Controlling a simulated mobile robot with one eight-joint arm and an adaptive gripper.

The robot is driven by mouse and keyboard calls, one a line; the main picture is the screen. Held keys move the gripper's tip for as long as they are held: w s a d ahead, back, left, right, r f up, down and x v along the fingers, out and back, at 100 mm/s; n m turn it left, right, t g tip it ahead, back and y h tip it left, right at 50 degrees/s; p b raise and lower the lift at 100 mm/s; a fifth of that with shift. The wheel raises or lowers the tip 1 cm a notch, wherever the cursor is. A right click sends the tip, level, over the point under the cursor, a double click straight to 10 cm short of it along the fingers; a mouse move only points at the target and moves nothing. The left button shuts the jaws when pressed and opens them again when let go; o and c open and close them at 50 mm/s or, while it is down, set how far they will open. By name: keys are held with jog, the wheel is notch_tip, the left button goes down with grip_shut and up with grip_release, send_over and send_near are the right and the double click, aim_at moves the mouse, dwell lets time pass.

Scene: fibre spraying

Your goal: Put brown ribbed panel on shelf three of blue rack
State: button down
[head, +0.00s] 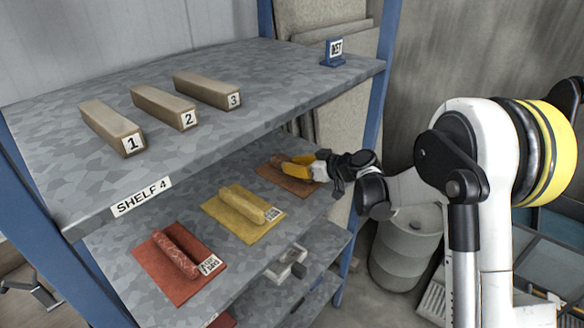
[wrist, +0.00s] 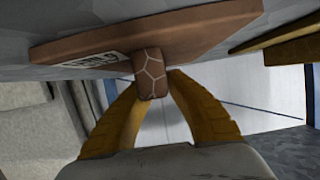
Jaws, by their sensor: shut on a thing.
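The brown ribbed panel (head: 284,180) lies at the right end of the shelf below the one labelled SHELF 4, on the blue rack (head: 368,130). It is a flat plate with a raised rib and a label. My gripper (head: 290,165) reaches in from the right, its yellow fingers shut on the rib. In the wrist view the panel (wrist: 215,32) fills the top, with the patterned rib between my fingertips (wrist: 154,82). Whether the plate touches the shelf is not clear.
On the same shelf are a yellow panel (head: 243,213) and a red panel (head: 175,255). The top shelf (head: 235,72) holds three numbered beige blocks and a small blue sign (head: 333,53). A grey barrel (head: 405,248) stands right of the rack.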

jog(key=shift+r, duration=0.1)
jog(key=c, duration=1.5)
grip_release()
jog(key=shift+o, duration=0.2)
jog(key=shift+s, duration=0.1)
